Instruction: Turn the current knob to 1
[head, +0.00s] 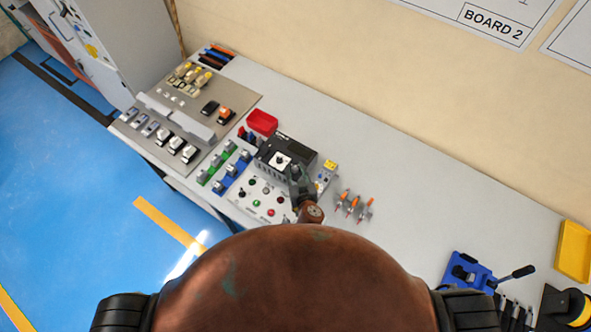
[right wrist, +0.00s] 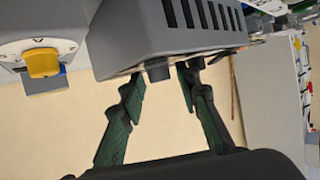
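A dark box-shaped unit (head: 287,152) with a white dial plate and small black knob (head: 281,160) stands on the control panel. I cannot read its scale or setting. My right gripper (head: 297,170) is at the unit's near right side in the head view. In the right wrist view, its green-padded fingers (right wrist: 157,76) are apart. A short dark knob (right wrist: 158,72) under a grey slotted housing (right wrist: 180,30) lies between the fingertips, with gaps visible on both sides. I cannot tell whether this is the current knob. My left gripper is not in view.
A yellow knob (right wrist: 42,62) sits on a pale housing beside the slotted one. Screwdriver-like tools (head: 354,205) lie right of the panel, and a red box (head: 262,122) stands behind. A blue vise (head: 467,272) and yellow bin (head: 573,250) are farther right. The bench between is clear.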

